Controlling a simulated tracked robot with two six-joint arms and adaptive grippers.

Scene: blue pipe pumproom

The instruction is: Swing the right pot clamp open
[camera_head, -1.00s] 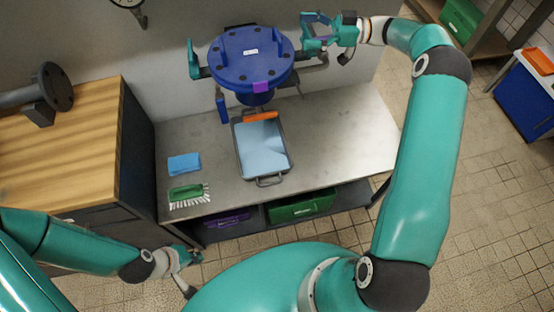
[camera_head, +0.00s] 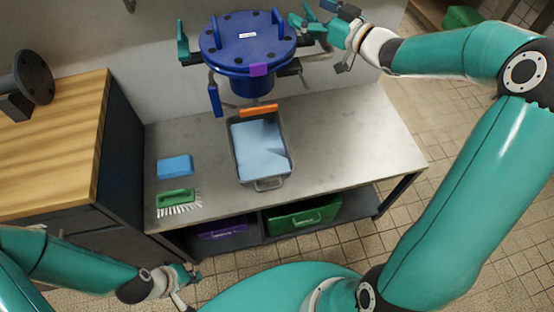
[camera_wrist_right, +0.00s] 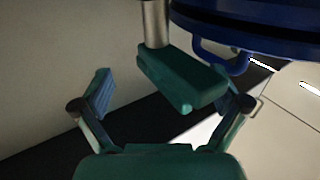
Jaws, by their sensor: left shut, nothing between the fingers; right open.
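The blue pot (camera_head: 252,88) with its bolted blue lid (camera_head: 235,45) stands out from the wall above the steel bench. A teal clamp (camera_head: 183,50) stands upright at its left side. The right clamp's green handle (camera_wrist_right: 182,80) hangs on a metal post in the right wrist view, beside the blue lid rim (camera_wrist_right: 245,30). My right gripper (camera_head: 312,22) is open; its fingers lie on either side of the handle, and contact cannot be told. My left gripper (camera_head: 188,278) is shut and empty, low at the left beside the bench.
On the steel bench (camera_head: 350,140) are a grey tray (camera_head: 286,165) with an orange-handled tool (camera_head: 258,109), a blue sponge (camera_head: 174,166) and a green brush (camera_head: 176,196). Crates sit underneath. A wooden-topped cabinet (camera_head: 60,140) stands left. The bench's right side is clear.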

